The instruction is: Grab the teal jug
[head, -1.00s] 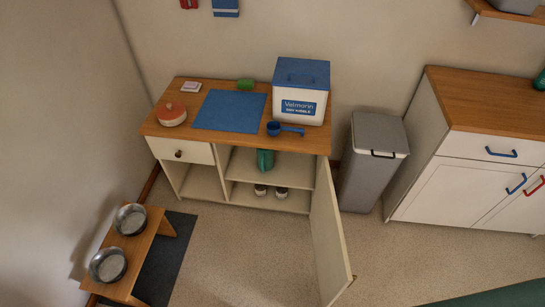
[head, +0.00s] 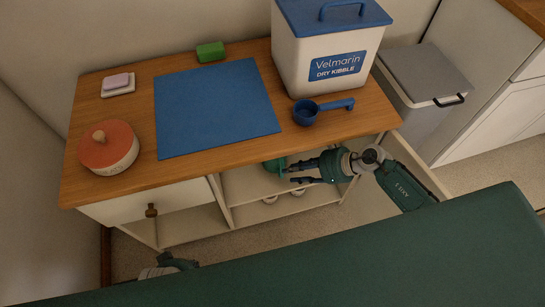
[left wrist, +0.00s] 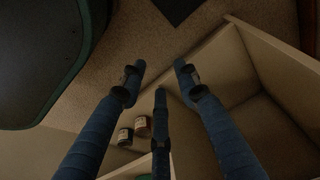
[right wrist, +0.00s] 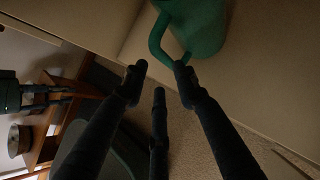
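The teal jug (head: 275,165) is on the shelf inside the open right part of the cabinet, partly hidden under the top. In the right wrist view the jug (right wrist: 203,22) shows its body and looped handle close ahead. My right gripper (head: 289,174) reaches into the cabinet from the right, its fingers beside the jug. In the right wrist view (right wrist: 160,72) its fingers are apart, one of them overlapping the lower end of the handle; contact cannot be told. My left gripper (left wrist: 159,70) is open and empty, low in front of the cabinet.
The cabinet top (head: 225,165) bears a blue mat (head: 215,105), kibble bin (head: 325,60), blue scoop (head: 307,113), orange-lidded pot (head: 108,150) and green sponge (head: 211,51). Two small cans (left wrist: 133,130) sit on the lower shelf. A grey trash bin (head: 425,75) stands to the right.

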